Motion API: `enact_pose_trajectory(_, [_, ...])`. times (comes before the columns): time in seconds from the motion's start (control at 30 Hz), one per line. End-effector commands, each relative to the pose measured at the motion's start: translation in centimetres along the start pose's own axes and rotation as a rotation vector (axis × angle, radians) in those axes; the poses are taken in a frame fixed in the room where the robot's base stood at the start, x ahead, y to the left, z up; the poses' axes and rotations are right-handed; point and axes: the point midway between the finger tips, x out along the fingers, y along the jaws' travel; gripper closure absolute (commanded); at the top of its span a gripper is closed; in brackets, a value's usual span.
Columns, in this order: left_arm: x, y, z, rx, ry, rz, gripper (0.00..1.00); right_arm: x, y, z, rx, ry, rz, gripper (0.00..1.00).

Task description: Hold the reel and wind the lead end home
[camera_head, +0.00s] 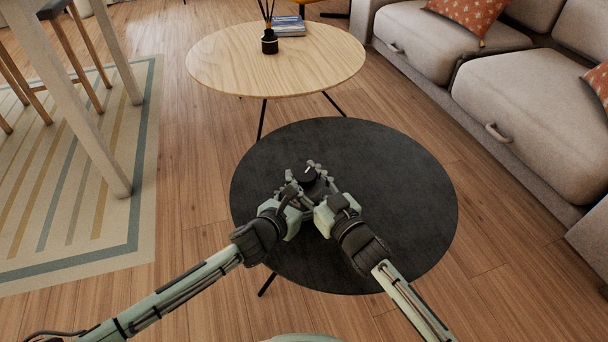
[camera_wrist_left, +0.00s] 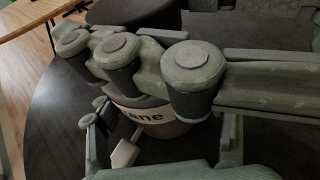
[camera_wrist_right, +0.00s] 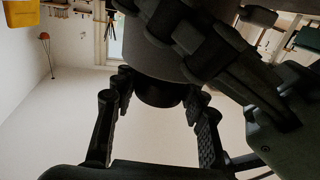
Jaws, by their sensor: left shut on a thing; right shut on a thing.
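The reel (camera_head: 309,175) is a small dark round thing over the black round table (camera_head: 400,215), with a pale mark on its top. In the left wrist view its body (camera_wrist_left: 150,115) carries a pale label with the letters "ane". A small pale tab (camera_wrist_left: 124,154) hangs beside it; I cannot tell if it is the lead end. My left gripper (camera_head: 292,188) is shut on the reel's body from the left. My right gripper (camera_head: 326,186) is shut at the reel from the right; its wrist view shows a dark round part (camera_wrist_right: 160,92) between the fingers. The fingers hide much of the reel.
A light wooden table (camera_head: 230,65) stands behind, with a dark reed diffuser (camera_head: 269,42) and several books (camera_head: 289,27). A grey sofa (camera_head: 530,95) is at the right. A striped rug (camera_head: 60,210) lies at the left. The rest of the black tabletop is clear.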

Motion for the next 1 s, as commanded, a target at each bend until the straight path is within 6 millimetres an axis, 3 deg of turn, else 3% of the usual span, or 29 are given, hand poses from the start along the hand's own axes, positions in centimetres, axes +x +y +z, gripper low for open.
enact_pose_trajectory(0.43, [0.01, -0.11, -0.06, 0.001, 0.001, -0.001, 0.77, 0.06, -0.13, -0.30, 0.001, 0.006, 0.010, 0.87])
enact_pose_trajectory(0.47, [0.01, -0.10, -0.07, 0.001, 0.001, -0.001, 0.77, 0.06, -0.13, -0.30, 0.001, 0.006, 0.009, 0.57])
enact_pose_trajectory(0.63, [0.01, -0.07, -0.06, 0.001, 0.001, -0.001, 0.77, 0.03, -0.09, -0.20, 0.001, 0.004, 0.010, 0.36])
enact_pose_trajectory(1.0, [0.00, 0.00, -0.05, 0.001, 0.001, 0.000, 0.77, -0.48, -0.01, 0.03, 0.001, 0.000, 0.012, 0.35])
